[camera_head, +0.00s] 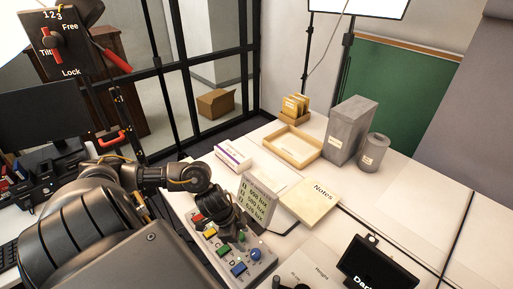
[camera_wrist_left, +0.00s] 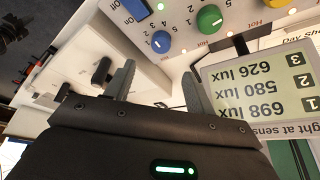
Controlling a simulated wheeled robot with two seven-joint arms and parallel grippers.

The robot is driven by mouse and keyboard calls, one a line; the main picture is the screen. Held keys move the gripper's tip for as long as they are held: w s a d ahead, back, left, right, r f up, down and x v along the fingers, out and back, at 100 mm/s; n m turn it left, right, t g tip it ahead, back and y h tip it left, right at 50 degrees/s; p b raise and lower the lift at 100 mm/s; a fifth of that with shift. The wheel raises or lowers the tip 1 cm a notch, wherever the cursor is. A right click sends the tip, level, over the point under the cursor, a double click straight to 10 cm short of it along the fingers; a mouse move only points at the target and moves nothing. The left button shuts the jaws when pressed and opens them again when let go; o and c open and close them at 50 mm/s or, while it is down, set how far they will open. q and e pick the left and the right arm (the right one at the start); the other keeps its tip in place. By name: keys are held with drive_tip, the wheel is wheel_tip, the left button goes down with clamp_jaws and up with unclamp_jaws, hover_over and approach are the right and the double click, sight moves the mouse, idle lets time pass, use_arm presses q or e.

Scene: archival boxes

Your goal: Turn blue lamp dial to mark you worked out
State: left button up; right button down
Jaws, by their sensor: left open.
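The blue lamp dial (camera_head: 255,254) is on the near right of a grey control panel (camera_head: 262,270). In the left wrist view the blue dial (camera_wrist_left: 160,42) shows upside down with small numbers around it; its exact setting is too small to tell. My left gripper (camera_head: 240,236) is above the panel near the dial. In the wrist view its open, empty fingers (camera_wrist_left: 163,78) are apart, with the blue dial beyond the tips. A light readout (camera_head: 259,203) stands behind the panel; it reads 1: 698 lux, 2: 580 lux, 3: 626 lux (camera_wrist_left: 262,85). My right gripper is not seen.
Green dial (camera_wrist_left: 209,18) and yellow dial (camera_wrist_left: 255,4) sit beside the blue one. A Notes pad (camera_head: 312,203), shallow tray (camera_head: 293,146), grey box (camera_head: 350,130) and canister (camera_head: 373,153) stand farther back. A black sign (camera_head: 378,265) is at right.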

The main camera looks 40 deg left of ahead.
sight(255, 252)
use_arm(q)
drive_tip(key=x, duration=0.8)
drive_tip(key=shift+w+f, duration=0.15)
drive_tip(key=shift+f, duration=0.2)
drive_tip(key=shift+x, duration=0.8)
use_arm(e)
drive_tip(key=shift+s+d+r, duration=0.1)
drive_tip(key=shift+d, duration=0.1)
use_arm(q)
drive_tip(key=c, duration=1)
